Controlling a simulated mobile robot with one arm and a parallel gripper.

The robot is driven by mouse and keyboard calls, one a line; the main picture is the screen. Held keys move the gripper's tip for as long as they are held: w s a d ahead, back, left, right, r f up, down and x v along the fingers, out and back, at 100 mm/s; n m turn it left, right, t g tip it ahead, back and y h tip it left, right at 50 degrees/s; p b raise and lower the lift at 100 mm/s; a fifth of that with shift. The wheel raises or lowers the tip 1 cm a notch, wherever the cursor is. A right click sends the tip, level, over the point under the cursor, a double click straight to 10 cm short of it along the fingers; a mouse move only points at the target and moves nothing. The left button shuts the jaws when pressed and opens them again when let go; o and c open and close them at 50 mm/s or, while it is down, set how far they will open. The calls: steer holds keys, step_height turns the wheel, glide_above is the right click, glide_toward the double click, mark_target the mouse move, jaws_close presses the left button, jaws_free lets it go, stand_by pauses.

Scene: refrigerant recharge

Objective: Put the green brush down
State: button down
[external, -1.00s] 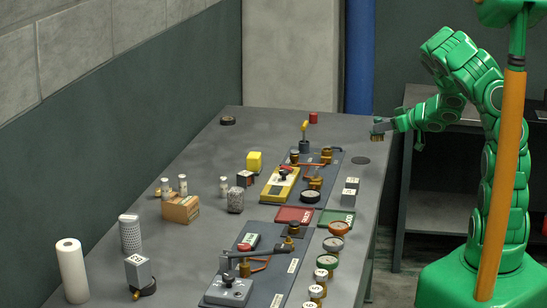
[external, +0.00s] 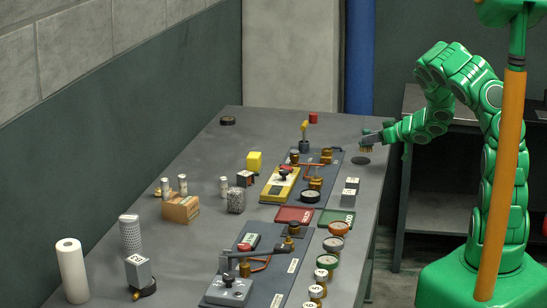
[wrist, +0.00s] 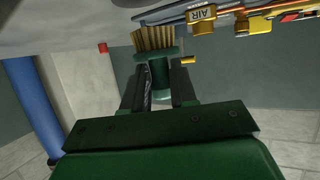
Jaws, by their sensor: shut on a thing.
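My gripper (external: 371,138) is over the right far part of the table, shut on the green brush. In the wrist view the green brush (wrist: 158,70) sits between the two fingers of my gripper (wrist: 158,88), its tan bristles pointing at the grey tabletop. In the external view the tan bristles (external: 367,150) show below the fingers, just above or at a dark round spot (external: 361,161) on the table. I cannot tell whether the bristles touch the table.
The grey table (external: 205,240) holds a panel with brass fittings and a yellow unit (external: 279,188) left of my gripper. A red cylinder (external: 313,118) stands behind. The table's right edge is close to my gripper.

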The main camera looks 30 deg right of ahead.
mark_target(373, 147)
steer(key=shift+w+f, duration=0.2)
steer(key=shift+f, duration=1.65)
steer(key=shift+f, duration=0.15)
steer(key=c, duration=0.9)
jaws_free()
steer(key=shift+s+d+r, duration=0.2)
steer(key=shift+s+r, duration=0.1)
steer(key=v, duration=1.1)
steer(key=shift+s, duration=0.1)
